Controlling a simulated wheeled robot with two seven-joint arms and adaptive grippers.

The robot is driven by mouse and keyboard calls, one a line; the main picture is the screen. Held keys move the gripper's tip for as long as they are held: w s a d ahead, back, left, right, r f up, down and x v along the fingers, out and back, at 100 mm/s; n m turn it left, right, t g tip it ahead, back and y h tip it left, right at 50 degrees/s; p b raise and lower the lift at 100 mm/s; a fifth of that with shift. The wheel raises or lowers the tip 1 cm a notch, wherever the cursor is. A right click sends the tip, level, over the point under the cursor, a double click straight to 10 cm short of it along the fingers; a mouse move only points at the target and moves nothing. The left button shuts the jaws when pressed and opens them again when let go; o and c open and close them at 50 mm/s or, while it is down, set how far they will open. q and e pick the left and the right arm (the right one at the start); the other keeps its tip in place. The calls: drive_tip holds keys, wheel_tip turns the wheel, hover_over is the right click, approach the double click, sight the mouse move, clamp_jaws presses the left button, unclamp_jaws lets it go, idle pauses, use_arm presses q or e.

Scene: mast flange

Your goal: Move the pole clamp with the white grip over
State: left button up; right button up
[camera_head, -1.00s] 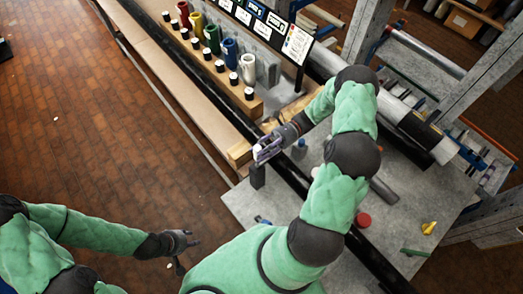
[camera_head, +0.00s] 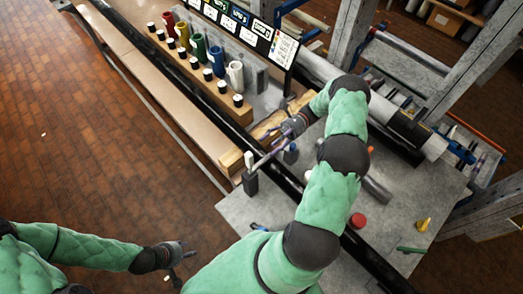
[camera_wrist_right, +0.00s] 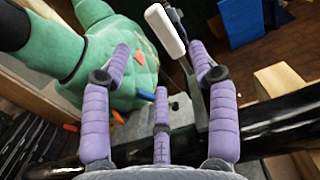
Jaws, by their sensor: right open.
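The pole clamp shows in the head view as an upright white grip (camera_head: 249,159) above a dark block (camera_head: 250,183), near the table's left corner beside the long black pole (camera_head: 289,184). In the right wrist view the white grip (camera_wrist_right: 165,29) stands at the top, between and beyond the finger tips. My right gripper (camera_head: 268,155) is open, its purple fingers spread just right of the grip. In the wrist view the open fingers (camera_wrist_right: 159,58) hold nothing; contact with the clamp cannot be told. My left gripper (camera_head: 180,260) hangs over the floor, fingers apart and empty.
A red round piece (camera_head: 357,220), a yellow piece (camera_head: 423,225) and a green bar (camera_head: 413,250) lie on the grey table (camera_head: 400,190). A wood block (camera_head: 231,161) is close left of the clamp.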

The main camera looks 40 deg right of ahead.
drive_tip(key=shift+w+d, duration=0.1)
drive_tip(key=shift+d, duration=1.35)
